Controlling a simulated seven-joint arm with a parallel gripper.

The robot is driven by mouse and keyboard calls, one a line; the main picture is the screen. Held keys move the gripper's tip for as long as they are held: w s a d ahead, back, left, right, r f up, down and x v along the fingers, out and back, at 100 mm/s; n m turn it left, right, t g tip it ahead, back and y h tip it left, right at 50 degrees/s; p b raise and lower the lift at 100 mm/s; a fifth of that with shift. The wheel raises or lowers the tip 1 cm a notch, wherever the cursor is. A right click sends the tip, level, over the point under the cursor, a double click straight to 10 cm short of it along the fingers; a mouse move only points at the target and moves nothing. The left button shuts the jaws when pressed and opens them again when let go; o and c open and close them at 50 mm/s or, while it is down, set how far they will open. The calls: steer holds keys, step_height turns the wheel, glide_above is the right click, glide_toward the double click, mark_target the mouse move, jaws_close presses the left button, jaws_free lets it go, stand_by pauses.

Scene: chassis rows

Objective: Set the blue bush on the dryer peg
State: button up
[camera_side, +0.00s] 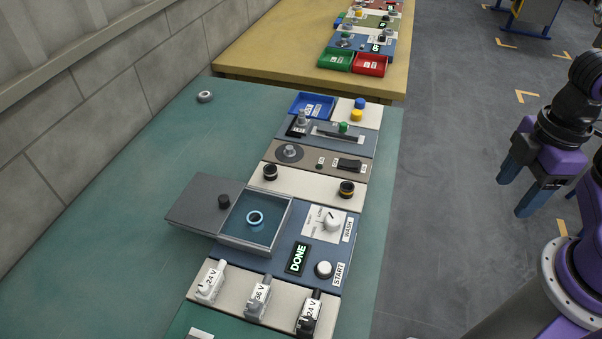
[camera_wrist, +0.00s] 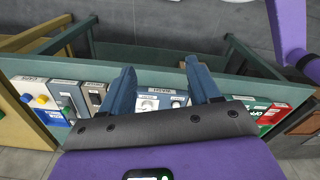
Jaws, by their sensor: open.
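The basin's grey lid (camera_side: 190,205), with a black knob, is slid to the left, leaving the bush exposed. The washer display (camera_side: 297,258) reads DONE. A tan module behind has a grey peg (camera_side: 290,151) on a dark disc; I cannot read a label naming it the dryer. My gripper (camera_side: 524,184) is open and empty, off the bench to the right. Its spread fingers also show in the wrist view (camera_wrist: 160,78).
The washer has a knob (camera_side: 331,222) and a white START button (camera_side: 323,269). Several 24 V/36 V-type connectors stand in front. Two dark posts stand behind the basin. A blue tray (camera_side: 313,105) and a loose grey nut (camera_side: 204,96) are farther back. The left bench is mostly clear.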

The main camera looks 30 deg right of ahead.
steer(key=w+a+f+n+y, duration=0.1)
steer(key=w+a, duration=0.6)
steer(key=a, duration=0.2)
steer(key=w+a+f+n, duration=0.1)
steer(key=w+a+n, duration=0.1)
steer(key=w+a, duration=0.65)
steer(key=n+y, duration=0.2)
glide_above(257, 219)
step_height(257, 219, down, 9)
steer(key=shift+d+f, duration=0.2)
steer(key=shift+f, duration=4.3)
steer(key=shift+c, duration=0.3)
jaws_close()
steer(key=shift+r, duration=0.1)
